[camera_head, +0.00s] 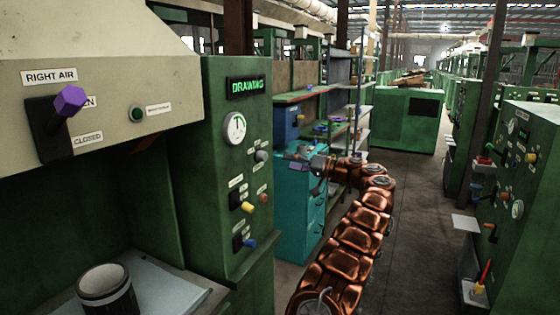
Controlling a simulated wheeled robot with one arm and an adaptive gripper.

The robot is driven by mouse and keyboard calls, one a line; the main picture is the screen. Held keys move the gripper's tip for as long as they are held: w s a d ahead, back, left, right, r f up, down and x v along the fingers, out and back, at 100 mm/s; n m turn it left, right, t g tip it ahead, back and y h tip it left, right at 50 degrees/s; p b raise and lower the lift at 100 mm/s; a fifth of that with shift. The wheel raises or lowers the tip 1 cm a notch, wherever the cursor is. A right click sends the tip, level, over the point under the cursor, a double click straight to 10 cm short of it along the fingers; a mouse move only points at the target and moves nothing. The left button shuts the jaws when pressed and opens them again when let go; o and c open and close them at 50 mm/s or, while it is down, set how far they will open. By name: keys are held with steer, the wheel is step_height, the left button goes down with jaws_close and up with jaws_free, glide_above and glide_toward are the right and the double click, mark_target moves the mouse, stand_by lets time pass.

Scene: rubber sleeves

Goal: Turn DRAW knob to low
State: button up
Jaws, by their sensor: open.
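A green control panel (224,170) stands left of centre, with a lit DRAWING display (246,87) above a round dial (234,128). Below the dial are a grey knob (261,155), a yellow-tipped knob (247,206) and a blue-tipped knob (249,243). Their labels are too small to read, so I cannot tell which is the DRAW knob. My gripper (303,161) is open, to the right of the panel at about the grey knob's height in the picture. It appears apart from every knob.
A purple-handled RIGHT AIR lever (67,103) is at left, above a dark cylinder (106,289). A teal cabinet (298,215) and shelves (339,130) stand behind my gripper. Another green machine (525,190) is at right. The aisle floor (405,220) is clear.

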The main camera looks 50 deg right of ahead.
steer(key=shift+v, duration=1.15)
